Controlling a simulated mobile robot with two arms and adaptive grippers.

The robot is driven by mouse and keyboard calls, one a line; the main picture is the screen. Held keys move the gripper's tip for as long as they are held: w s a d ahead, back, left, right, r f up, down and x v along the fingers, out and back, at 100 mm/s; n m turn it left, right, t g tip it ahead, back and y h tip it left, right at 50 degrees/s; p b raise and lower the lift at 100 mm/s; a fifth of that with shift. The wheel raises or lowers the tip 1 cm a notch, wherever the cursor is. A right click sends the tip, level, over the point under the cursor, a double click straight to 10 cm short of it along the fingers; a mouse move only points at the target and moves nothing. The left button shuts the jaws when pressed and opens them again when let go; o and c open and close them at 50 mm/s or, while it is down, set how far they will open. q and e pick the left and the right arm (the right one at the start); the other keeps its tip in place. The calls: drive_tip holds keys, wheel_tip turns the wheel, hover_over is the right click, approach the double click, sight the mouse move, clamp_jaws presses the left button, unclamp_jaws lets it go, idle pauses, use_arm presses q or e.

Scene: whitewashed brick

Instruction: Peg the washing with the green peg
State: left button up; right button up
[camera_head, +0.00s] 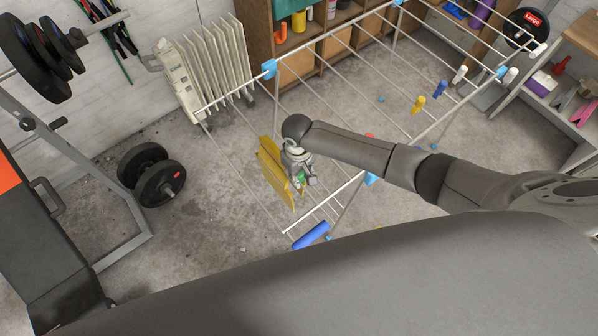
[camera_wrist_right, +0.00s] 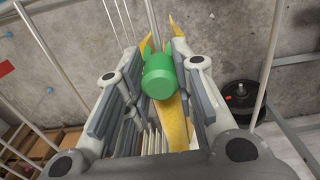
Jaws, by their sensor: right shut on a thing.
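My right gripper (camera_head: 303,179) is over the left part of the white drying rack (camera_head: 336,197), shut on the green peg (camera_head: 300,183). In the right wrist view the peg (camera_wrist_right: 160,76) sits between the finger pads (camera_wrist_right: 158,92). The yellow washing (camera_head: 272,174) hangs over a rack line just left of the gripper. In the wrist view the yellow cloth (camera_wrist_right: 175,128) shows right behind and below the peg. I cannot tell whether the peg grips the cloth and line. My left gripper is not in view.
A yellow peg (camera_head: 418,104), a blue peg (camera_head: 440,89) and a white peg (camera_head: 459,75) stand on the rack's right part. A blue cylinder (camera_head: 311,236) is at its near corner.

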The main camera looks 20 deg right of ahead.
drive_tip(key=shift+f+b, duration=0.7)
drive_tip(key=shift+f, duration=0.5)
drive_tip(key=o, duration=1.1)
wheel_tip(320, 180, up, 12)
drive_tip(key=shift+r, duration=0.1)
